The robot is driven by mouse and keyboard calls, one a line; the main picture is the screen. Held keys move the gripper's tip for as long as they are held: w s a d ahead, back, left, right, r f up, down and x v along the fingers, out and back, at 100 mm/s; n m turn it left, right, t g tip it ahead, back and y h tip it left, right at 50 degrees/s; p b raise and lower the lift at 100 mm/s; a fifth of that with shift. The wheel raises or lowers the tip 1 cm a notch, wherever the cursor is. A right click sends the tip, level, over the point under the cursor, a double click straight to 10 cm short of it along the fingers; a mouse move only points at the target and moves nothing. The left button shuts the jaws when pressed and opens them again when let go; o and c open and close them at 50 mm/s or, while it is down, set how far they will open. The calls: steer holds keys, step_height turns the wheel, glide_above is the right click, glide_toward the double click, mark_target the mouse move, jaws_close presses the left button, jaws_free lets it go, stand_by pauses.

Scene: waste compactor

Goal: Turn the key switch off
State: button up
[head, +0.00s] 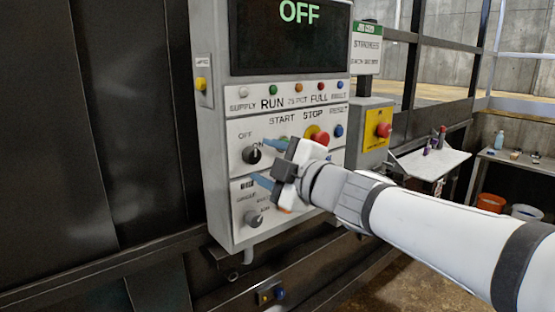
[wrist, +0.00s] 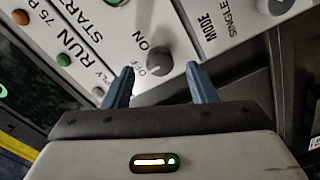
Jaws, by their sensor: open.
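The key switch (head: 251,155) is a dark round knob on the grey control panel (head: 228,208), under an OFF label at the panel's left. In the wrist view the key switch (wrist: 159,60) shows beside its OFF and ON labels. My gripper (head: 268,163) is open, its two blue fingers pointing at the panel just right of the switch. In the wrist view my gripper (wrist: 160,84) has one finger on each side of the switch, with gaps on both sides. I cannot tell which label the switch points to. The display (head: 290,40) reads OFF in green.
A mode knob (head: 253,218) sits below the switch. A yellow box with a red button (head: 383,130) stands beside the panel. A shelf (head: 435,163) with bottles is further right.

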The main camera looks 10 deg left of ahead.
steer(key=v, duration=0.5)
steer(key=shift+s+d, duration=0.2)
steer(key=shift+d, duration=0.05)
steer(key=w+d+f+m+t+h, duration=0.1)
steer(key=w+d+f+m+h, duration=0.1)
steer(key=d+f+m+h, duration=0.55)
steer(key=w+d+f+m+t+h, duration=0.25)
steer(key=d+m+h, duration=0.35)
steer(key=d, duration=0.5)
steer(key=s+d+f+m+g+h, duration=0.2)
steer(key=s+d+f+m+g, duration=0.35)
steer(key=f, duration=0.35)
steer(key=s+d+f+m+g+y, duration=0.1)
steer(key=s+f+m+g, duration=0.3)
steer(key=s, duration=0.7)
step_height(320, 180, down, 4)
steer(key=shift+s+f+g, duration=0.25)
steer(key=shift+g, duration=0.75)
